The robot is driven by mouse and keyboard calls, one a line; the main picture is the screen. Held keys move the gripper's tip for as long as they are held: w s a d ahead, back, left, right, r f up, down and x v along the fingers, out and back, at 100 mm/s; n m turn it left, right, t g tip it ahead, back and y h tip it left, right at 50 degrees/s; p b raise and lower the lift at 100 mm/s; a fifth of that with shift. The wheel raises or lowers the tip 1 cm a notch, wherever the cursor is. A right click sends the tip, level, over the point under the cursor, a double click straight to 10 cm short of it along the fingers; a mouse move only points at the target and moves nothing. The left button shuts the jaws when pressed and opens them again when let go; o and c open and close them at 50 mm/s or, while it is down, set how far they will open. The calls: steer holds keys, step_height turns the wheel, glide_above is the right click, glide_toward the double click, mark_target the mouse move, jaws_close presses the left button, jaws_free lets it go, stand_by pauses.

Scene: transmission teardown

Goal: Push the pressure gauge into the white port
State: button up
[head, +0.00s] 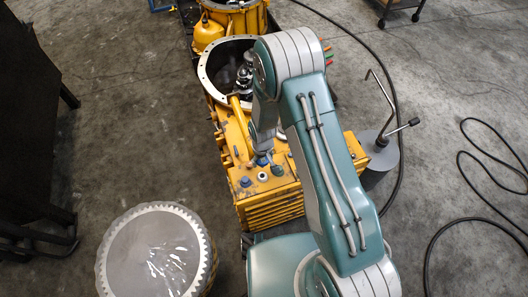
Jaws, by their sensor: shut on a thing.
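A small white port (263,177) with a dark centre sits on top of the yellow transmission housing (237,140), near its front end. My gripper (262,153) points down just behind the port, low over the housing top. It is shut on the pressure gauge, which is small and mostly hidden by the gripper and arm. I cannot tell from this view whether the gauge touches the housing.
A blue cap (245,181) and a dark green cap (277,170) flank the port. A large round gear-edged drum (155,255) stands at the lower left. A grey stand with a crank (380,160) is at the right. Black cables lie on the open floor.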

step_height(320, 180, down, 4)
steer(key=shift+s+a+f, duration=0.1)
steer(key=shift+f, duration=0.55)
steer(key=shift+a+f, duration=0.25)
steer(key=shift+d, duration=0.15)
steer(key=shift+s+d, duration=0.15)
steer(key=shift+d, duration=0.2)
steer(key=shift+a+f, duration=0.2)
steer(key=shift+f, duration=0.15)
stand_by(0.4)
steer(key=shift+f, duration=0.15)
